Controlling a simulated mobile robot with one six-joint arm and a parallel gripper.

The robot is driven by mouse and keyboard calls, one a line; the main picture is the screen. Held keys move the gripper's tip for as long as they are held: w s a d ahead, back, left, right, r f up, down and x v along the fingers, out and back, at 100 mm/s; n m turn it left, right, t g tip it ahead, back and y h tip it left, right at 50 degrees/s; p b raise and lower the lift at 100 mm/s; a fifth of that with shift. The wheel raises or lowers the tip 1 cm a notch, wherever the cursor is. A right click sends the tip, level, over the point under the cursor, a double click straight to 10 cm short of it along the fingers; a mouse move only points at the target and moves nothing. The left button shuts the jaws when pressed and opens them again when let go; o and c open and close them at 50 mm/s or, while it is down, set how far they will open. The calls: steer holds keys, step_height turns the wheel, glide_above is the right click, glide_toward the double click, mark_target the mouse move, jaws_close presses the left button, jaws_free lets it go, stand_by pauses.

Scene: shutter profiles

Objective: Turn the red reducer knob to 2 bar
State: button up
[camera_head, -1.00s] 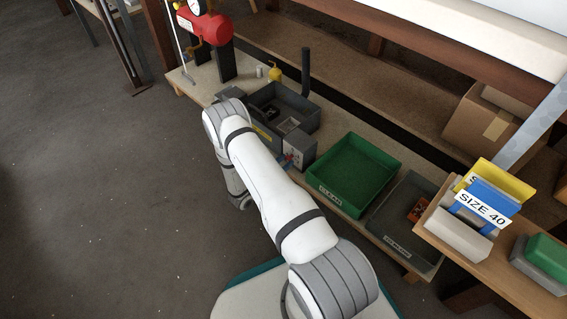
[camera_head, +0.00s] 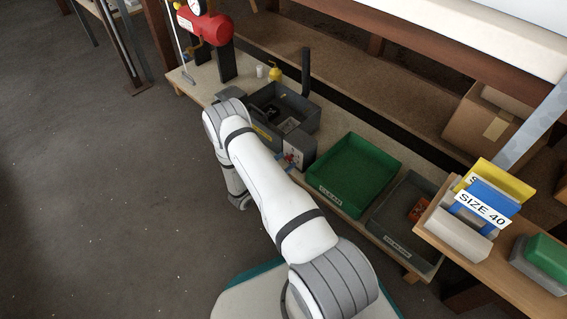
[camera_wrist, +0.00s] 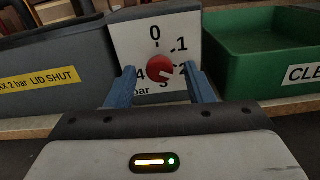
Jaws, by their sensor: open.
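The red reducer knob (camera_wrist: 160,68) sits on the pale dial face of a grey box, marked 0 at the top, then 1, 2, 3 and 4 clockwise. Its white pointer mark aims right and slightly down, at about the 2, which a finger partly covers. My gripper (camera_wrist: 161,70) is open, with one blue finger to the left of the knob and one to the right, and a gap on both sides. In the head view the reducer box (camera_head: 299,150) stands at the bench's front edge, and my arm hides part of the gripper.
A grey bin (camera_wrist: 50,70) with a yellow "LID SHUT" label stands left of the dial. A green tray (camera_wrist: 265,50) stands close on its right. A dark tray (camera_head: 405,235) lies farther right. A red tank (camera_head: 205,25) with a gauge stands at the far end.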

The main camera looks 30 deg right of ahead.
steer(key=p+v, duration=0.2)
steer(key=v, duration=0.6)
steer(key=shift+p, duration=0.35)
steer(key=shift+d+r, duration=0.1)
